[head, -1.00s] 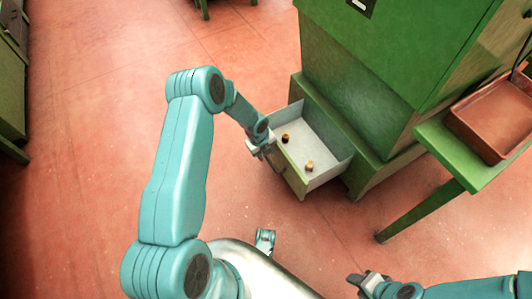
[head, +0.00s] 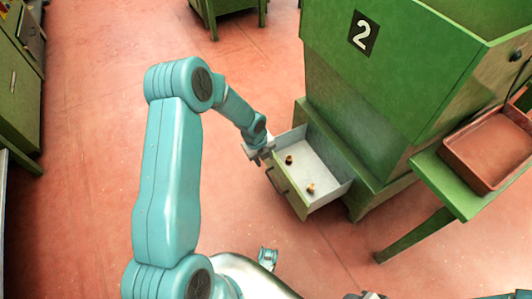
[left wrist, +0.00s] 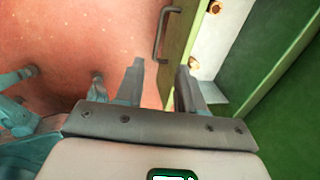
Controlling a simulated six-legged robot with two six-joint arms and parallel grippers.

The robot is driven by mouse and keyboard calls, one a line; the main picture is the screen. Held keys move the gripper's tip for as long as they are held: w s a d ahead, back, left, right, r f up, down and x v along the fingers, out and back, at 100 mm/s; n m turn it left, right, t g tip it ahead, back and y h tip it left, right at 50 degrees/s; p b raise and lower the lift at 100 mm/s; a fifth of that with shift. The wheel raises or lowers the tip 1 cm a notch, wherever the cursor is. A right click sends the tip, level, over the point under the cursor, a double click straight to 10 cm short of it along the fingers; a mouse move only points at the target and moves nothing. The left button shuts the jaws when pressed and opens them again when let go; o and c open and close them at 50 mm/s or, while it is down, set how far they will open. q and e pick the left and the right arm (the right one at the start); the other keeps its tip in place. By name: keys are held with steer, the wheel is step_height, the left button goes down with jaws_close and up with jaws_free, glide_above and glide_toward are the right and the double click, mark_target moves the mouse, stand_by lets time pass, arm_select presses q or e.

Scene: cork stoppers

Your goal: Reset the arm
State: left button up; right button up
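My left gripper (head: 262,155) is at the left corner of the open drawer (head: 290,202). The drawer handle (left wrist: 160,35) is just beyond the fingers. Inside the drawer are a dark cork stopper (head: 289,160) and a lighter one (head: 311,188); both also show in the left wrist view. My right gripper (head: 368,296) barely shows at the bottom edge, its fingers mostly cut off.
The drawer stands out from a green machine (head: 385,80) marked 2. A green side table (head: 440,175) with a rust-brown tray (head: 490,150) stands at the right. Green cabinets (head: 18,95) line the left edge. The red floor (head: 90,170) between is clear.

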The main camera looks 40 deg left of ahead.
arm_select(q)
steer(key=s+d+f+n+h, duration=0.1)
steer(key=s+d+f+n, duration=0.1)
steer(key=s+d+n, duration=0.35)
steer(key=s+d+f+n+h, duration=0.25)
steer(key=d+n, duration=0.45)
steer(key=d, duration=0.4)
steer(key=s+d+r+n+g, duration=0.1)
steer(key=s+d+n, duration=0.3)
steer(key=s+n, duration=0.2)
steer(key=s+d+n+g, duration=0.1)
steer(key=s+d+n, duration=0.2)
steer(key=s+n, duration=0.25)
step_height(320, 180, up, 27)
steer(key=p, duration=2.6)
steer(key=shift+f+p, duration=0.15)
steer(key=shift+p, duration=0.2)
steer(key=shift+w, duration=0.1)
